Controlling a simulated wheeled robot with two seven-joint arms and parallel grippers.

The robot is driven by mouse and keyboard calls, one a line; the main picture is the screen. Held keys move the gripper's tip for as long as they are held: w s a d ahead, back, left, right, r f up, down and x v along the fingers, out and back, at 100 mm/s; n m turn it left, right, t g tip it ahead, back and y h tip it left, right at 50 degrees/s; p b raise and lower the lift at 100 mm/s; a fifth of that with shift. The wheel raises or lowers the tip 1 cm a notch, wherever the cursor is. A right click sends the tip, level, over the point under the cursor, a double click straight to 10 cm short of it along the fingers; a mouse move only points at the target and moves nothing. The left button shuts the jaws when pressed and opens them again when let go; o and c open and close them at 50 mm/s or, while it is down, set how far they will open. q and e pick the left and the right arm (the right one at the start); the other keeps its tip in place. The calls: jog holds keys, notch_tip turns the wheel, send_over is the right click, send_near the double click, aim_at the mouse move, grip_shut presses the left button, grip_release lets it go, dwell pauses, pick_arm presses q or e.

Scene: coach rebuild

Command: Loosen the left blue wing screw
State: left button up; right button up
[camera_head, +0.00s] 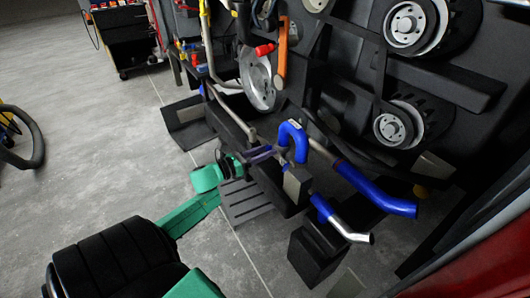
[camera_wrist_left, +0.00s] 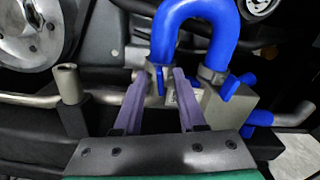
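The left blue wing screw (camera_wrist_left: 160,79) shows small in the left wrist view, at the left foot of a blue U-shaped hose (camera_wrist_left: 193,22). My left gripper (camera_wrist_left: 159,88) has its two purple fingers apart, one on each side of this screw; I cannot tell whether either touches it. A second blue wing screw (camera_wrist_left: 233,85) sits at the hose's right foot, outside the fingers. In the head view my left gripper (camera_head: 264,153) reaches in from the left to the foot of the blue hose (camera_head: 290,130); the left screw cannot be made out there. My right gripper is not seen.
A metal pipe with a blue sleeve (camera_head: 341,222) and a larger blue pipe (camera_head: 375,192) lie to the right. A metal disc (camera_head: 258,82) and large pulleys (camera_head: 410,25) are behind. A grey bracket (camera_wrist_left: 215,103) lies right of the fingers. Open floor (camera_head: 90,150) is at left.

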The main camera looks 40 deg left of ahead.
pick_arm(q)
grip_shut()
dwell(0.3)
